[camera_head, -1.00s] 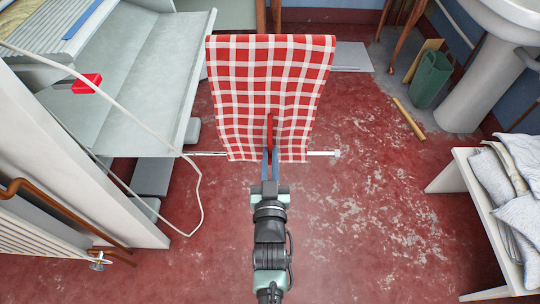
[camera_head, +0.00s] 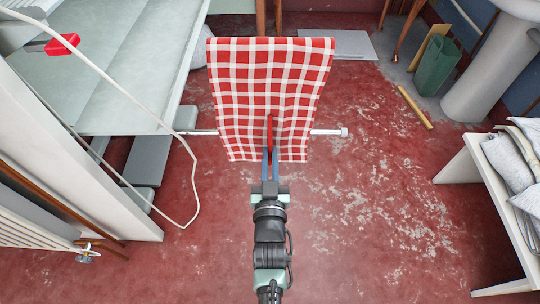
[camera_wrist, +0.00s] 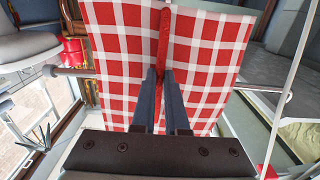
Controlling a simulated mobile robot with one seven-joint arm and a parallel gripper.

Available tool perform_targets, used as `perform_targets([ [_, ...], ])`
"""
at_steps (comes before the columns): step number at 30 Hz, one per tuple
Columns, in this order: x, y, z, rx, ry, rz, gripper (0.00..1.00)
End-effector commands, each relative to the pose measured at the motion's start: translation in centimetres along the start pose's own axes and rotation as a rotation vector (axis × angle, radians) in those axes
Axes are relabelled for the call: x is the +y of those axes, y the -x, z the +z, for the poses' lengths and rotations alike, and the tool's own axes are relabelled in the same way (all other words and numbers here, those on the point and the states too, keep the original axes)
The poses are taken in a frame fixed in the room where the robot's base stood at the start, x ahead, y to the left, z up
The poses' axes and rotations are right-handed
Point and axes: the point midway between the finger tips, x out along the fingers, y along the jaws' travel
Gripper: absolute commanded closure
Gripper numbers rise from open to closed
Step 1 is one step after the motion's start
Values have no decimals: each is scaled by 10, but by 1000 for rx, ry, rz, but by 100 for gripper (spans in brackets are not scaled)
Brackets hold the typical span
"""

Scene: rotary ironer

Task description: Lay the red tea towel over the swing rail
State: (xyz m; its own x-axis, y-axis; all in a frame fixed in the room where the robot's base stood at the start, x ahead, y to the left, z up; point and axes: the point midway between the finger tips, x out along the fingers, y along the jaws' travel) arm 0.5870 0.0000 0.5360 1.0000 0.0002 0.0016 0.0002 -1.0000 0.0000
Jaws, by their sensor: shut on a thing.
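The red and white checked tea towel (camera_head: 240,95) hangs spread out in the middle of the head view. My gripper (camera_head: 270,152) is shut on a gathered red fold near its lower edge in that view. In the wrist view the towel (camera_wrist: 205,60) fills the middle, with the fold between the fingers (camera_wrist: 163,75). The swing rail (camera_head: 325,132) is a thin pale bar with a white end cap. It shows on both sides of the towel, which hides its middle. I cannot tell whether the towel touches the rail.
The pale ironer (camera_head: 110,95) stands at left, with a red block (camera_head: 62,44) and a white cable (camera_head: 190,175) hanging in front. A white table (camera_head: 490,185) with folded cloths is at right. A green bin (camera_head: 434,65) stands by the basin. Worn red floor is clear at centre right.

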Motion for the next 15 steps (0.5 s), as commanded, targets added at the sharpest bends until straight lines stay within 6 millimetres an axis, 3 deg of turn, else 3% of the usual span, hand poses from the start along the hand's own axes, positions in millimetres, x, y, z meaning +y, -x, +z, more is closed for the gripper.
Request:
perform_targets([
  [15,0,0,52,0,0,0,100],
])
